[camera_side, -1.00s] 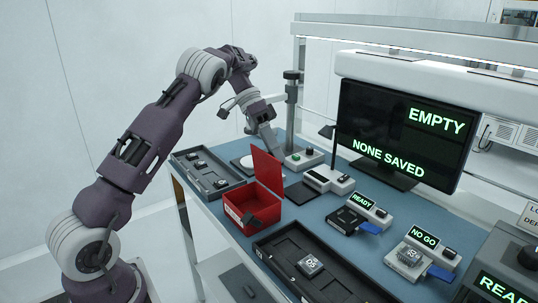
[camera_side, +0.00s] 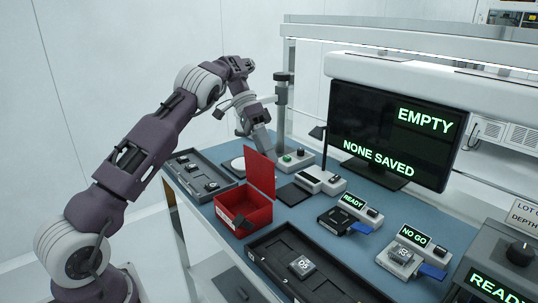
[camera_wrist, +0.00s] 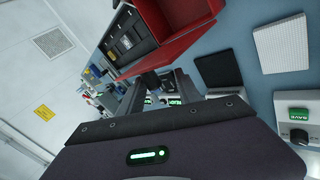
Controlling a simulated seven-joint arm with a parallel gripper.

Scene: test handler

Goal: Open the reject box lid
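The red box (camera_wrist: 185,45) also shows at the top of the wrist view. My gripper (camera_side: 262,141) points down just behind the lid's upper edge; the lid hides its tips. I cannot tell whether gripper and lid touch.
A dark tray (camera_side: 205,180) lies left of the box and another (camera_side: 290,262) lies in front. A black pad (camera_side: 293,194) and a small console (camera_side: 320,181) lie to the right. The monitor (camera_side: 393,130) stands behind, reading EMPTY and NONE SAVED.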

